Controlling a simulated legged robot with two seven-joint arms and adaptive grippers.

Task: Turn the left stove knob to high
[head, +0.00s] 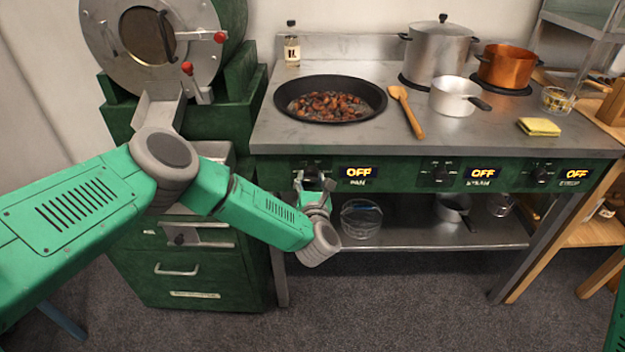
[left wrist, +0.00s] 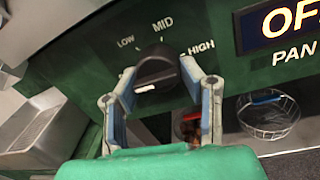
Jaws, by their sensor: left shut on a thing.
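The left stove knob (left wrist: 157,68) is black and round, on the green stove front below LOW, MID and HIGH labels. A white line shows at its lower left. My left gripper (head: 313,180) is at this knob in the head view, covering much of it. In the left wrist view, its two fingers (left wrist: 160,78) are shut on the knob from both sides. The PAN display (head: 359,173) beside the knob reads OFF. A black pan (head: 289,88) of chestnuts sits on the stove top above. My right gripper is not in view.
Two more knobs (head: 440,174) (head: 541,175) with OFF displays are to the right. A wire basket (head: 361,218) stands on the shelf below. A green drawer cabinet (head: 190,270) is at the left. The stove top (head: 270,135) holds pots and a wooden spoon (head: 407,110).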

